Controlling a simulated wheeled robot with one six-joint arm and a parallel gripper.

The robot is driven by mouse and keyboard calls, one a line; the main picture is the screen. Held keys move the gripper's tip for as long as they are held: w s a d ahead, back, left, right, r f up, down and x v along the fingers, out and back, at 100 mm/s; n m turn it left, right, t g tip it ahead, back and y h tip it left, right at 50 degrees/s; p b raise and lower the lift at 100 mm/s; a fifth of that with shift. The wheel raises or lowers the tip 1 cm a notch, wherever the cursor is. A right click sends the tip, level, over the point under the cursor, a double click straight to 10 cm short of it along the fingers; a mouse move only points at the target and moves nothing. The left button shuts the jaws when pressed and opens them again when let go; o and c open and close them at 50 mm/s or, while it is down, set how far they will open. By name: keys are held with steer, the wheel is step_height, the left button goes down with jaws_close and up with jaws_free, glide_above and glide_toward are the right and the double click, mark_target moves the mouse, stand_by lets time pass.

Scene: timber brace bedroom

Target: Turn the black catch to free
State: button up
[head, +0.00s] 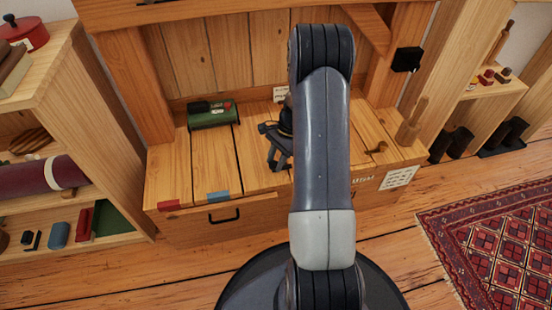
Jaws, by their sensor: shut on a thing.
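My gripper (277,147) is low over the plank bench top, left of my arm link. It is shut on a small dark thing, which I take to be the black catch. The jaws and my arm hide most of that thing, so I cannot tell which way it is turned.
The wooden bench (213,160) carries a green cylinder (211,117) at the back left. A brass-coloured piece (377,147) and a wooden peg (412,122) are at the right. A drawer with a black handle (224,216) is in front. Shelves flank both sides.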

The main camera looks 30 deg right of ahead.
steer(key=n+p, duration=0.1)
steer(key=n, duration=0.1)
steer(key=n+g+p, duration=0.1)
steer(key=n, duration=0.1)
steer(key=shift+w+r+h+p, duration=0.2)
steer(key=shift+h+p, duration=0.1)
steer(key=shift+p, duration=0.1)
steer(key=n+g+p, duration=0.1)
steer(key=n, duration=0.1)
steer(key=n+h, duration=0.1)
steer(key=n, duration=0.1)
steer(key=shift+w+a+f+n+g+p, duration=0.1)
steer(key=shift+a+n+g+p, duration=0.05)
steer(key=shift+n+g+p, duration=0.2)
steer(key=n+h, duration=0.1)
steer(key=n, duration=0.1)
steer(key=n+g+p, duration=0.1)
steer(key=n, duration=0.1)
steer(key=shift+a+n+h, duration=0.15)
steer(key=shift+n+h, duration=0.1)
steer(key=shift+h, duration=0.15)
steer(key=shift+a+n+h+p, duration=0.15)
steer(key=shift+n+h+p, duration=0.55)
steer(key=shift+n, duration=1.3)
steer(key=o, duration=0.9)
steer(key=shift+o, duration=0.2)
